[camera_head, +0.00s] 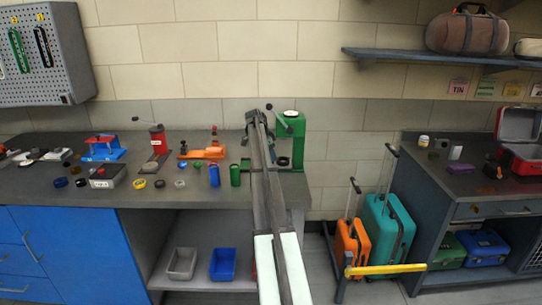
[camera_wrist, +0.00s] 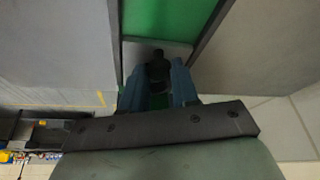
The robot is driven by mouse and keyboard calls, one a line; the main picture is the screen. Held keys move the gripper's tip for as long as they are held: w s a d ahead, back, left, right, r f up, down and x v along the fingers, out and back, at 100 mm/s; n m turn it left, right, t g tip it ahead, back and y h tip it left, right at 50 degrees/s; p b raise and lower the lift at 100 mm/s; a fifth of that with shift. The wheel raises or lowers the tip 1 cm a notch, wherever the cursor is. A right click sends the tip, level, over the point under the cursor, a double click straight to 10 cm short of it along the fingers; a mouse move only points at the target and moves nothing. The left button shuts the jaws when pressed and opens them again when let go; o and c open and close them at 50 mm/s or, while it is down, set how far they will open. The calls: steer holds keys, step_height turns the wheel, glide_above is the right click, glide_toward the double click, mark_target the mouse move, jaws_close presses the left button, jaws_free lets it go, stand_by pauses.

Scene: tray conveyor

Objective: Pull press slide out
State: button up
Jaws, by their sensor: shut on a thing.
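The green press (camera_head: 297,135) stands at the right end of the workbench, partly hidden behind my arm. In the wrist view, a dark knob (camera_wrist: 158,57) sits in front of a light grey plate (camera_wrist: 183,50), seemingly the press slide, below a green surface (camera_wrist: 165,18). My gripper (camera_wrist: 158,76) has its two blue fingers shut around the knob. In the head view my arm covers the front of the press, and the fingers and knob cannot be made out.
The workbench (camera_head: 110,193) holds an orange clamp-like tool (camera_head: 205,152), a red press (camera_head: 158,139), a blue fixture (camera_head: 103,149) and several small parts. A blue cylinder (camera_head: 214,175) and a green cylinder (camera_head: 235,176) stand just left of my arm. Suitcases (camera_head: 388,235) stand right of the bench.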

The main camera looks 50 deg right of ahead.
jaws_close()
steer(key=w+a, duration=0.9)
steer(key=o, duration=1)
jaws_free()
steer(key=shift+c, duration=0.2)
steer(key=v, duration=1.3)
steer(key=shift+a+r, duration=0.25)
steer(key=shift+r, duration=0.1)
steer(key=shift+w, duration=0.1)
